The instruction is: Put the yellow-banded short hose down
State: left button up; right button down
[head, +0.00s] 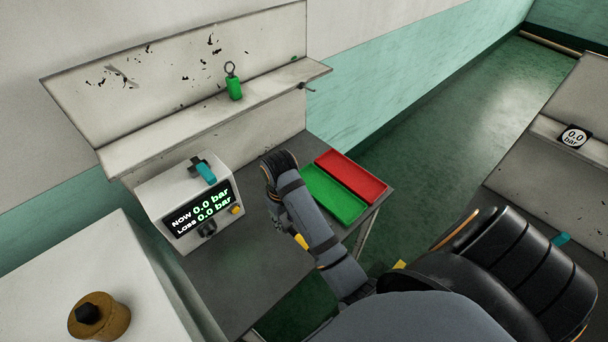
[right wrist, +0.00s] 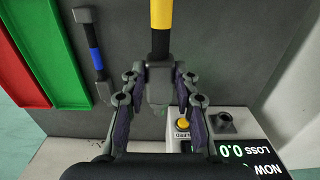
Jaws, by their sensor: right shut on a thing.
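The yellow-banded short hose (right wrist: 160,14) shows in the right wrist view as a black hose with a wide yellow band and a grey end fitting. My right gripper (right wrist: 158,84) is shut on that fitting, with the hose running toward the top of the picture. In the head view my right gripper (head: 276,208) is over the dark table, mostly hidden by my own arm; a bit of the yellow band (head: 302,242) shows beside the arm. Whether the hose touches the table I cannot tell. My left gripper is not in view.
A blue-banded hose (right wrist: 95,55) lies beside the green tray (head: 331,196), with the red tray (head: 352,175) adjoining. The pressure box (head: 188,202), reading 0.0 bar, stands close to the gripper. The dark tabletop (head: 235,280) is bare in front of the box.

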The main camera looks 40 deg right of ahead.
jog(key=w+d+f, duration=0.2)
jog(key=w+f, duration=0.1)
jog(key=w+d+f+b, duration=0.1)
jog(key=w+f, duration=0.1)
jog(key=w, duration=0.2)
jog(key=w+d+f, duration=0.2)
jog(key=w+f, duration=0.1)
jog(key=w, duration=0.1)
jog(key=shift+w+d+f+b, duration=0.25)
jog(key=shift+d+f+b, duration=0.1)
jog(key=shift+w+d+f, duration=0.15)
jog(key=shift+w+f, duration=0.15)
jog(key=shift+f, duration=0.2)
notch_tip(320, 180, down, 3)
jog(key=shift+f, duration=0.1)
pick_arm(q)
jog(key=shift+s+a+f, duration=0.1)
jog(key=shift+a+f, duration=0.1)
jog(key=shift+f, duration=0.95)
pick_arm(e)
jog(key=shift+f, duration=0.15)
jog(key=c, duration=1.3)
grip_release()
